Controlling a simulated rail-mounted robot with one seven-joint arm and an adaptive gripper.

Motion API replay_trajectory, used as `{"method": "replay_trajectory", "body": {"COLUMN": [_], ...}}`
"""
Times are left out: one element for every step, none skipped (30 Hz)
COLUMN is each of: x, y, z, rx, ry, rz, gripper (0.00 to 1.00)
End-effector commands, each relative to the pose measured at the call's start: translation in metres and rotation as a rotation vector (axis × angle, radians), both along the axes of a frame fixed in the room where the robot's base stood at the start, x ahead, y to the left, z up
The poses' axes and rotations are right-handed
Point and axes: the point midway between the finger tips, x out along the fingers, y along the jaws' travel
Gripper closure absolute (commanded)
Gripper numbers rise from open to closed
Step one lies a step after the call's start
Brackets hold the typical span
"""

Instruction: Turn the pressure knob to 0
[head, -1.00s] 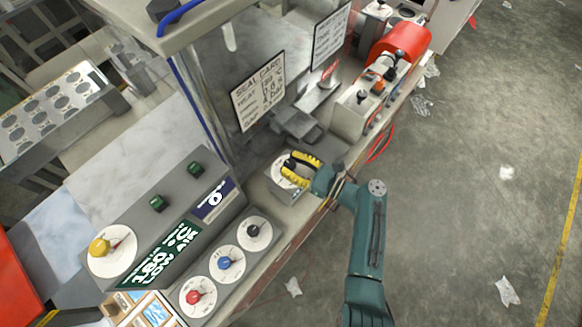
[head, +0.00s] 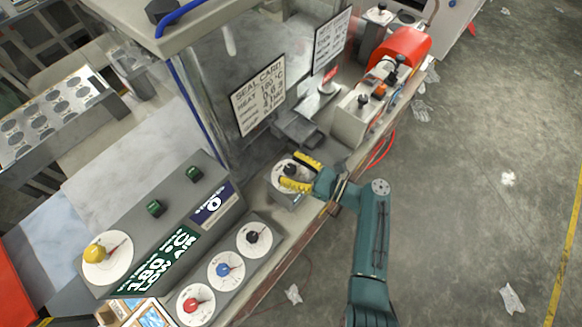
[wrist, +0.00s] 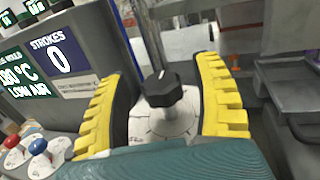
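A black knob (wrist: 162,89) stands on a white round dial (wrist: 165,122) in the wrist view. In the head view this dial (head: 281,176) tops a small grey box on the bench ledge. I cannot read its label, pointer or scale, so I cannot tell its setting or confirm that it is the pressure knob. My gripper (head: 297,172) has yellow ribbed fingers. It is open, with one finger on each side of the knob; in the wrist view (wrist: 160,92) gaps show between the knob and both fingers.
A grey console carries a yellow knob (head: 95,254), a red knob (head: 191,305), a blue knob (head: 223,270) and another black knob (head: 252,237). Its display (head: 155,265) reads 180 °C, LOW AIR. A seal card (head: 258,95) hangs behind. A red cylinder (head: 400,47) stands farther back.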

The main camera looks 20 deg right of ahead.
Motion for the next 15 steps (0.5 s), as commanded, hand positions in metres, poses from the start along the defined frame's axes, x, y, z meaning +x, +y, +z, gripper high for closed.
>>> {"method": "replay_trajectory", "body": {"x": [0.0, 0.0, 0.0, -0.001, -0.002, -0.005, -0.008, -0.012, -0.018, -0.023, -0.029, -0.037, -0.044, -0.05, -0.058], "y": [0.0, 0.0, 0.0, -0.001, -0.002, -0.004, -0.007, -0.01, -0.015, -0.019, -0.024, -0.031, -0.036, -0.041, -0.047], "z": [0.0, 0.0, 0.0, 0.0, 0.0, 0.0, 0.0, -0.001, -0.001, -0.001, -0.001, -0.001, -0.001, -0.001, 0.0], "rx": [0.0, 0.0, 0.0, 0.0, 0.0, 0.0, 0.0, 0.0, 0.0, 0.0, 0.0, -0.001, 0.0, 0.0, 0.0], "ry": [0.0, 0.0, 0.0, 0.0, 0.0, 0.0, 0.0, 0.0, 0.001, 0.001, 0.001, 0.001, 0.001, 0.001, 0.001], "rz": [0.0, 0.0, -0.001, -0.001, -0.002, -0.002, -0.002, -0.003, -0.005, -0.004, -0.006, -0.006, -0.006, -0.007, -0.005], "gripper": [0.34, 0.34, 0.34, 0.34, 0.34, 0.34, 0.34, 0.34, 0.34, 0.34, 0.34, 0.34, 0.34, 0.34, 0.34]}}
